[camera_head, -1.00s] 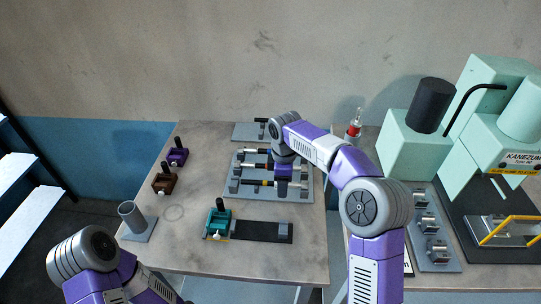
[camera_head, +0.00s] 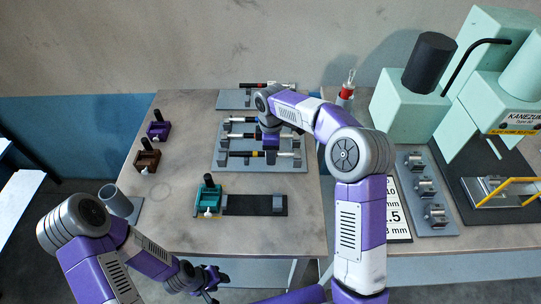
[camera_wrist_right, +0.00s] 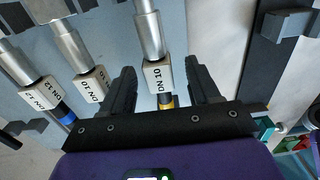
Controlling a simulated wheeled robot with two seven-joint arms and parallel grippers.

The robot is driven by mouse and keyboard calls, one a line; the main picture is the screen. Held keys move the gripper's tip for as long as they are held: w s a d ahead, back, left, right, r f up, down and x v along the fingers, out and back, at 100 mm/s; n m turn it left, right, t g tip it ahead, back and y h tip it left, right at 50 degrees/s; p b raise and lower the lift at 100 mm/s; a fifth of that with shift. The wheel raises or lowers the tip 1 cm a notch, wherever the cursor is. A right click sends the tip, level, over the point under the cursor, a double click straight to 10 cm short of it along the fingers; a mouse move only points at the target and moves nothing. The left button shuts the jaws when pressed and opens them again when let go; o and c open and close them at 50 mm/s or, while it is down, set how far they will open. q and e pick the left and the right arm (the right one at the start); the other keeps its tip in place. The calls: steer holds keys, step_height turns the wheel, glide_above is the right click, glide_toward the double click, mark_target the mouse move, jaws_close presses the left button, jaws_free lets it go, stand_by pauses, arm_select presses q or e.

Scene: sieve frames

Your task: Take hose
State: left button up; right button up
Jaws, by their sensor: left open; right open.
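Several hoses with metal ends and white labels lie in rows on a grey holder plate (camera_head: 225,166). The front hose (camera_head: 242,154) has a black part and a yellow band. In the right wrist view, a hose labelled DN 10 (camera_wrist_right: 152,38) lies between the fingers of my open right gripper (camera_wrist_right: 160,75), with a gap showing on both sides. Two other labelled hoses lie left of it, the outer one (camera_wrist_right: 35,88) with a blue band. In the head view, the wrist hides my right gripper's fingers. My left gripper (camera_head: 212,284) is open and empty beyond the table's front edge.
A teal clamp block (camera_head: 208,195) stands by a black strip (camera_head: 250,205) at the front. Purple (camera_head: 158,131) and brown (camera_head: 147,160) blocks and a grey cup (camera_head: 115,201) stand at the left. A green machine (camera_head: 405,110) stands right; another plate (camera_head: 232,100) lies behind.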

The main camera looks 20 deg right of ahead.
jaws_close()
steer(key=shift+w, duration=0.1)
steer(key=shift+r, duration=0.1)
